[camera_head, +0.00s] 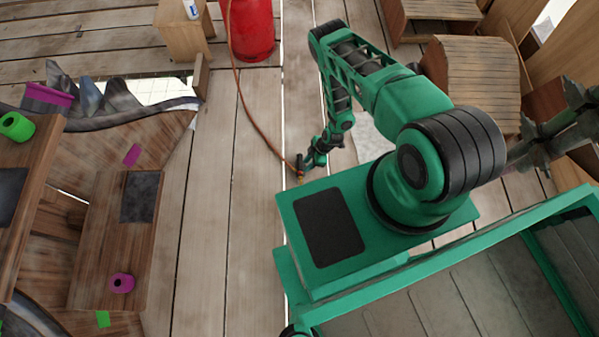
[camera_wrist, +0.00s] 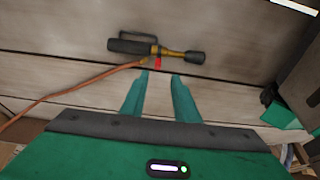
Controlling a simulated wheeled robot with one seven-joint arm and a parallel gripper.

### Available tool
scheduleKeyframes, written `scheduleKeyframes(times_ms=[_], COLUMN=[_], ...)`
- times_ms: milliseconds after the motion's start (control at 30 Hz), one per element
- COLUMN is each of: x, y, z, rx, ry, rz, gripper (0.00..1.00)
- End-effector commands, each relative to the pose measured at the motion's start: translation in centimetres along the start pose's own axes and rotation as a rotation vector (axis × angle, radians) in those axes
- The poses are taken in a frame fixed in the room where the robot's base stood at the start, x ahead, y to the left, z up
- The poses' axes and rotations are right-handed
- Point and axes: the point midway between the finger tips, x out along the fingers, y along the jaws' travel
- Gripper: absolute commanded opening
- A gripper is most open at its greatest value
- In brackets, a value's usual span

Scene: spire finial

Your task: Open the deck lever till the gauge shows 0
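No deck lever or gauge can be made out for certain in either view. A torch-like tool (camera_wrist: 155,49) with a black grip, brass body, small red part and dark nozzle lies on the planks in the wrist view. A copper-coloured hose (camera_wrist: 75,88) runs to it from the left; the hose also shows in the head view (camera_head: 244,100). My gripper (camera_wrist: 158,75) is open and empty, its two green fingers apart and pointing toward the tool. In the head view my gripper (camera_head: 308,162) is small, low over the deck by the hose's end. Contact cannot be told.
A red cylinder (camera_head: 252,30) stands at the top, where the hose leads. A wooden box (camera_head: 184,30) is left of it. Wooden benches with green and magenta pieces (camera_head: 122,283) are at left. Curved wooden parts (camera_head: 470,85) are at right. Planks between are mostly clear.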

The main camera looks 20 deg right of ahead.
Motion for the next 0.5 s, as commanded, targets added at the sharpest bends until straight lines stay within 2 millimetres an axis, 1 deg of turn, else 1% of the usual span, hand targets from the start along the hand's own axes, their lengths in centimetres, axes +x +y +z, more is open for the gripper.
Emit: scheduleKeyframes(times_ms=[100,233,367,500], x=[-0.5,0.3,2.2,4.8], y=[0.1,0.3,0.2,0.2], z=[0.2,0.1,0.0,0.0], rx=[0.014,0.013,0.012,0.012], ry=[0.031,0.037,0.036,0.035], rz=[0.023,0.027,0.027,0.025], gripper=[0.28,0.28,0.28,0.28])
